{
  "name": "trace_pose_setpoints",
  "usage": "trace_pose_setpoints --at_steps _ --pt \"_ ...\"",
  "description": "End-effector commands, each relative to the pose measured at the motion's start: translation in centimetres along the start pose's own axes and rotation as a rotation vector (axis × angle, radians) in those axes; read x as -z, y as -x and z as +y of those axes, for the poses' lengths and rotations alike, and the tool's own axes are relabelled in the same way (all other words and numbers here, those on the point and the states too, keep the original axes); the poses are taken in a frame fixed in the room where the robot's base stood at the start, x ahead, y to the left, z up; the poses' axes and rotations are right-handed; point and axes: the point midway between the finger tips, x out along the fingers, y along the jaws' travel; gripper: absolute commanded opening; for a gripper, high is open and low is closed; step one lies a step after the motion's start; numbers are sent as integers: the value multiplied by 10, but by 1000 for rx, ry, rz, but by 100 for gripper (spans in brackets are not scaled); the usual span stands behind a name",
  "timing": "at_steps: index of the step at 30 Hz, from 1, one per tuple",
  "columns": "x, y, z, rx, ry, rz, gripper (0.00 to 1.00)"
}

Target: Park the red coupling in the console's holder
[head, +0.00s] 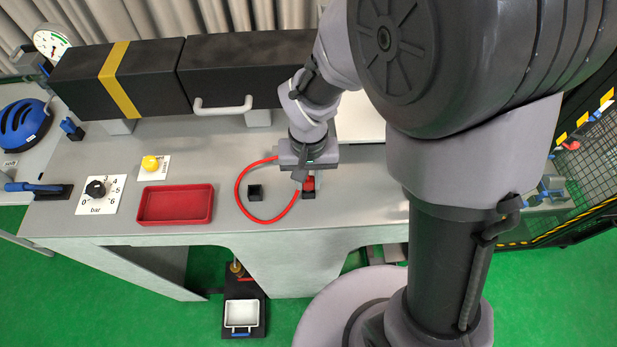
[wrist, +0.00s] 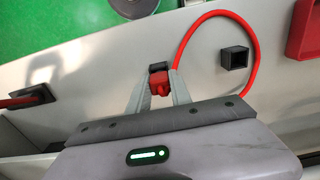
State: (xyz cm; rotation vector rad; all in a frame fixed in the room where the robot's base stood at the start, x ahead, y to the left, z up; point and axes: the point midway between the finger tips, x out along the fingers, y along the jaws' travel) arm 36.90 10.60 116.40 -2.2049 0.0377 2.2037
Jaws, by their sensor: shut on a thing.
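The red coupling (head: 309,184) is between my gripper's fingers, above the console top (head: 225,220); it also shows in the wrist view (wrist: 160,87). My gripper (wrist: 160,82) is shut on it. A red hose (head: 238,186) loops left from the gripper area and back to the coupling. A black square block (head: 309,195) shows right at the coupling's lower end; I cannot tell whether the coupling sits in it or just above it. An empty, open-topped black square holder (head: 255,192) stands apart to the left, inside the hose loop; it also shows in the wrist view (wrist: 235,57).
A red tray (head: 176,204), a bar dial (head: 96,188) and a yellow knob (head: 150,163) are left on the console. Black housings (head: 135,80) with a white handle (head: 222,105) stand behind. My arm hides the console's right part.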

Motion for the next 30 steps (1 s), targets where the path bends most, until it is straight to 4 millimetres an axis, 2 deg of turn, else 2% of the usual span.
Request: trace_pose_setpoints --at_steps 17,18,21,30 --pt "0 -4 0 0 0 1 2" --pt "0 -4 0 0 0 1 29" --pt "0 -4 0 0 0 0 49" --pt "0 -3 0 0 0 0 51"
